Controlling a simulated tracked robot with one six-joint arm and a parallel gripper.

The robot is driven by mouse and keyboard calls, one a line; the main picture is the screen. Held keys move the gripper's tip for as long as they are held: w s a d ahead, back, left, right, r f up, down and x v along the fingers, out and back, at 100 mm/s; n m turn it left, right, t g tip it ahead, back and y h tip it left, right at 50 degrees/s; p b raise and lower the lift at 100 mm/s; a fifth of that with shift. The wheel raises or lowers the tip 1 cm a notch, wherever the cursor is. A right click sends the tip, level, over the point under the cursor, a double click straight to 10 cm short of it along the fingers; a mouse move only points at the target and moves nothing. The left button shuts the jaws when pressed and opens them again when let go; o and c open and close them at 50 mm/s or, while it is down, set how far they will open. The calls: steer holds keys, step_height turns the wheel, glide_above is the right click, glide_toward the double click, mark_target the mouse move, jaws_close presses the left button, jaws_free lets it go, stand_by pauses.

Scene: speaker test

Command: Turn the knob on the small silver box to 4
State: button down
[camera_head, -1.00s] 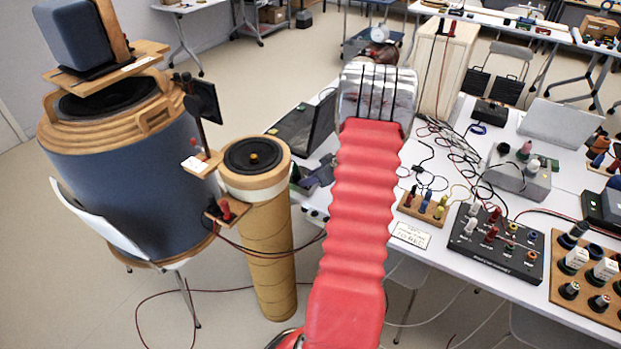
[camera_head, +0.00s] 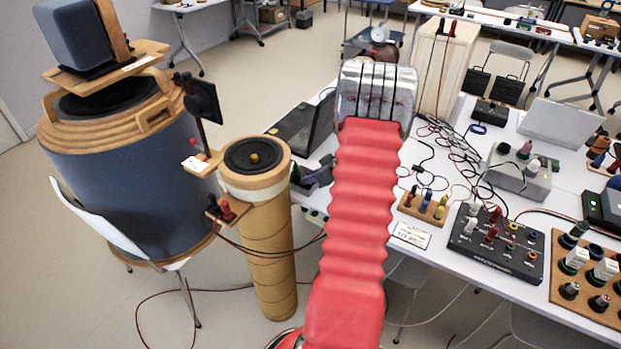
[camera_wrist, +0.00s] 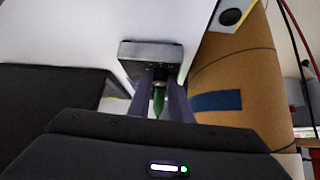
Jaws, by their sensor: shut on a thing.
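In the wrist view, a small silver-grey box (camera_wrist: 138,49) sits against a white surface, its near side in shadow. A green knob or pointer (camera_wrist: 158,101) shows in front of the box. My gripper (camera_wrist: 160,88) has its two dark fingers either side of this green part and is shut on it. Any scale or number on the box is not readable. In the head view my red arm covers the middle, and I cannot make out the knob there.
A cardboard tube (camera_head: 268,262) with a speaker on top stands left of my arm; it also shows in the wrist view (camera_wrist: 264,85). The white table (camera_head: 462,258) holds wires, a black terminal panel (camera_head: 497,243) and a grey box with several knobs (camera_head: 519,175).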

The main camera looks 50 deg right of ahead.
steer(key=shift+a+m, duration=0.1)
steer(key=shift+m, duration=0.2)
steer(key=shift+a+m+g+h, duration=0.15)
steer(key=shift+m+g+h, duration=0.05)
steer(key=shift+m+h, duration=0.65)
steer(key=shift+a+m+g+h, duration=0.1)
steer(key=shift+m+g+h, duration=0.1)
steer(key=shift+m+h, duration=0.65)
steer(key=shift+w+m+h, duration=0.1)
steer(key=shift+m+h, duration=0.2)
steer(key=shift+m, duration=0.5)
steer(key=c, duration=1.6)
jaws_free()
steer(key=shift+r, duration=0.1)
steer(key=shift+v, duration=6.8)
steer(key=shift+w+a, duration=0.15)
